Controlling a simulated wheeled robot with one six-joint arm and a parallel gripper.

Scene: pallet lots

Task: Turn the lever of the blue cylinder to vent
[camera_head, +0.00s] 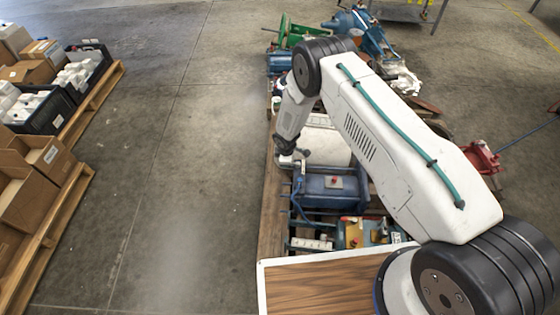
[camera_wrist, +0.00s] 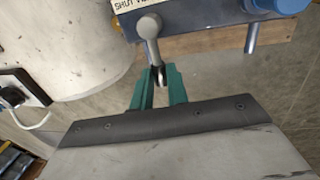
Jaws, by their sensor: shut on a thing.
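My gripper (camera_wrist: 158,80) has green fingers, shut on the grey lever (camera_wrist: 151,45) with a rounded knob at its upper end. The lever stands against a dark blue-grey body (camera_wrist: 200,14) at the top of the wrist view. A pale label (camera_wrist: 126,5) on that body reads "SHUT"; the rest of its text is cut off. A blue rounded part (camera_wrist: 287,5), perhaps of the blue cylinder, shows at the top right. In the head view my gripper (camera_head: 289,161) is beside a blue unit with a red button (camera_head: 335,190); the lever cannot be made out there.
A large whitish drum (camera_wrist: 70,45) is close on the left in the wrist view. A grey rod (camera_wrist: 252,38) sticks out on the right. In the head view, machine parts crowd the pallet (camera_head: 272,225). Loaded pallets (camera_head: 45,240) stand at left, with clear floor between.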

